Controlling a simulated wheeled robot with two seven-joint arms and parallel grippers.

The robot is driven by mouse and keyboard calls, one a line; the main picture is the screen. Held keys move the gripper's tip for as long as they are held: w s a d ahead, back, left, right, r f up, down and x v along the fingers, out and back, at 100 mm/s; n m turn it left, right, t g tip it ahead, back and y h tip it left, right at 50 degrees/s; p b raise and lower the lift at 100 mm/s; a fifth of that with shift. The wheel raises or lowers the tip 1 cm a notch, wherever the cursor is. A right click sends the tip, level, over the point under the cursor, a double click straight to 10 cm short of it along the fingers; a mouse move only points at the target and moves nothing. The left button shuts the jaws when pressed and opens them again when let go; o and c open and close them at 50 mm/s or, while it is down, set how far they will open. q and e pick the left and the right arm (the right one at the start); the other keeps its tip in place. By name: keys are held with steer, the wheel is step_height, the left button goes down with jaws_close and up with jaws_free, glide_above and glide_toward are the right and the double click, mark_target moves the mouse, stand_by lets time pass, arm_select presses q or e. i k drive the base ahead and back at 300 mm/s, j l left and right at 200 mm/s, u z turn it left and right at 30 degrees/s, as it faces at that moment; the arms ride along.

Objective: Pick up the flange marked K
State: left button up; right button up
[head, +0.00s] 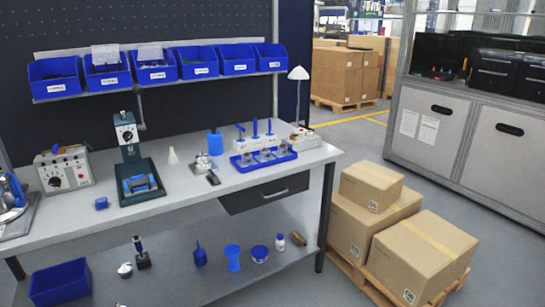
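A blue tray (240,166) stands on the workbench at the right of its top. It holds a few small grey metal parts (264,154) that could be flanges. A letter K cannot be read on any of them at this size. Another metal piece (203,163) stands on the bench just left of the tray. Which part is the flange marked K, I cannot tell. Neither of my grippers shows in the head view.
The grey workbench (210,194) also carries a black press or stand (128,133), a control box (64,169) and a blue bottle (215,143). Blue bins (198,63) hang above. Cardboard boxes (424,255) sit on a pallet at the right. Grey cabinets stand farther right, with open floor between.

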mark_target(246, 161)
steer(key=i+l, duration=0.3)
steer(key=i, duration=0.15)
steer(key=i+l, duration=0.3)
steer(key=i, duration=0.15)
steer(key=i+l, duration=0.3)
steer(key=i, duration=0.15)
steer(key=i+l, duration=0.3)
steer(key=i+z, duration=0.05)
steer(key=i, duration=0.05)
